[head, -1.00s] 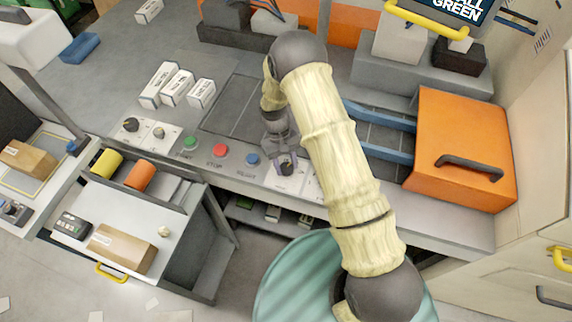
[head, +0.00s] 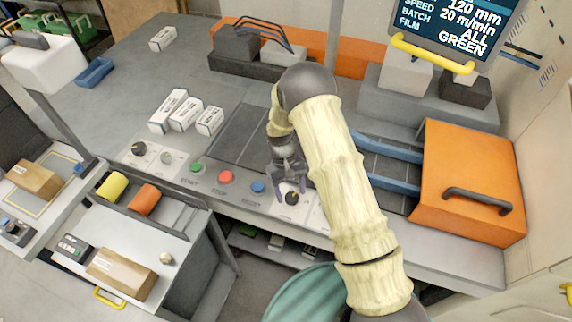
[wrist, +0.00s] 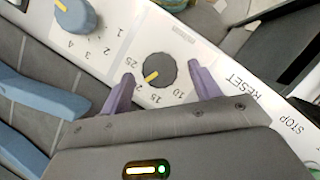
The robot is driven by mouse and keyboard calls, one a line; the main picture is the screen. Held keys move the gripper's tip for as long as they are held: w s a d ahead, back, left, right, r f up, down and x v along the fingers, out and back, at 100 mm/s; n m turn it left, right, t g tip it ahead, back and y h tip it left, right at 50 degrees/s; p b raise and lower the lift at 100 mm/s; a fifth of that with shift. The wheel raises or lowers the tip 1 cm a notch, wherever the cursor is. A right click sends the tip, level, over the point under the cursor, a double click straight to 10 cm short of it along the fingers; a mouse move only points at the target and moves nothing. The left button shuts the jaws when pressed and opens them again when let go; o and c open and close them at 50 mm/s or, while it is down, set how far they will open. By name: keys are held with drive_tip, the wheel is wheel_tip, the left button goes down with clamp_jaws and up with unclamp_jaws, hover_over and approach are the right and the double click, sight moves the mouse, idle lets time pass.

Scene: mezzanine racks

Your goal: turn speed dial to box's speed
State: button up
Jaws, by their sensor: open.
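The speed dial is a dark round knob (wrist: 160,70) with a yellow pointer, on a pale panel. In the wrist view its scale shows 25, 15 and 10, and the pointer aims between 25 and 15, around 20. My gripper (wrist: 160,90) is open, with one purple finger on each side of the knob and gaps between. In the head view my gripper (head: 290,188) is over the front panel, and the dark knob (head: 292,198) shows at its fingertips. The screen (head: 462,22) reads SPEED, BATCH, FILM, "120 mm", "20 m/min" and "ALL GREEN".
A blue dial (wrist: 75,15) marked 1 to 4 sits beside the knob. Green (head: 197,167), red (head: 226,177) and blue (head: 258,187) buttons line the panel to the left. Small white boxes (head: 186,114) stand behind. An orange hood (head: 470,180) is at right.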

drive_tip(key=b+v, duration=0.3)
drive_tip(key=v, duration=1.3)
drive_tip(key=shift+r+b, duration=0.15)
drive_tip(key=shift+b, duration=0.15)
drive_tip(key=shift+s+d, duration=0.1)
drive_tip(key=shift+d, duration=0.05)
drive_tip(key=s+d+r+m+t+y, duration=0.1)
drive_tip(key=s+d+r+m+t, duration=0.1)
drive_tip(key=s+d, duration=0.6)
drive_tip(key=s+d+r+m+t+y, duration=0.1)
drive_tip(key=s+d+r+m+t, duration=0.2)
drive_tip(key=s+d, duration=0.5)
drive_tip(key=s+t, duration=0.1)
drive_tip(key=s, duration=0.2)
drive_tip(key=shift+d+r+t, duration=0.2)
drive_tip(key=shift+r+t, duration=0.05)
drive_tip(key=shift+t, duration=0.15)
